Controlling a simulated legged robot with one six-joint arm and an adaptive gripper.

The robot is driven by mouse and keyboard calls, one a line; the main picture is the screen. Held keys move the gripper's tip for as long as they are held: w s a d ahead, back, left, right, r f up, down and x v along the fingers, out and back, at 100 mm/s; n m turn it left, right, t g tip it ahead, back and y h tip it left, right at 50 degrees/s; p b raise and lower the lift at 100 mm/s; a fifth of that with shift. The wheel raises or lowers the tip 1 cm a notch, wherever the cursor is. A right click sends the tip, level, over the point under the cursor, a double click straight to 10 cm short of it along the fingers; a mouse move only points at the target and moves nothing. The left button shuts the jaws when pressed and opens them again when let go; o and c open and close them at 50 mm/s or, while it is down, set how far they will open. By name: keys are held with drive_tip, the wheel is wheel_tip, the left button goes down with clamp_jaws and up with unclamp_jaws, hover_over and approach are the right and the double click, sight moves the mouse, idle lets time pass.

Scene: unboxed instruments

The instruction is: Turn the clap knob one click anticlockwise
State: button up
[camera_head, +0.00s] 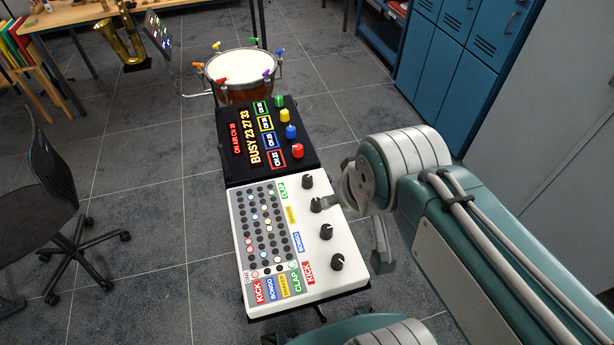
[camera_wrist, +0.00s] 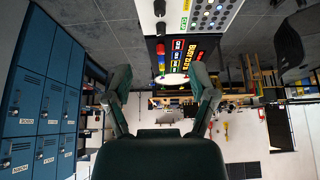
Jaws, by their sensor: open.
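The white drum machine (camera_head: 240,215) has a column of black knobs along its right side in the head view. The clap knob (camera_head: 307,181) is the farthest one, beside the green CLAP label (camera_head: 282,191). In the wrist view the clap knob (camera_wrist: 160,28) is near the top, beside the same label, ahead of the fingers. My gripper (camera_wrist: 160,78) is open and empty, with its two fingers wide apart. In the head view my gripper (camera_head: 352,225) is partly hidden by my wrist, over the machine's right edge and apart from the clap knob.
Three other black knobs run nearer, the closest being the kick knob (camera_head: 337,262). A black display unit (camera_head: 232,171) with coloured knobs adjoins the far side. A drum (camera_head: 238,92) stands beyond it. A chair (camera_head: 40,190) is left; blue lockers (camera_head: 440,70) are right.

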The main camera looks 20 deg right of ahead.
drive_tip(key=w+f+m+g, duration=0.25)
drive_tip(key=w+m, duration=0.25)
drive_tip(key=w, duration=0.6)
drive_tip(key=m+g, duration=0.4)
approach(307, 177)
drive_tip(key=shift+s+a+t, duration=0.15)
drive_tip(key=shift+s+t, duration=0.1)
drive_tip(key=shift+s, duration=0.05)
wheel_tip(307, 177, down, 10)
drive_tip(key=shift+s+f, duration=0.15)
drive_tip(key=shift+f, duration=0.1)
clamp_jaws()
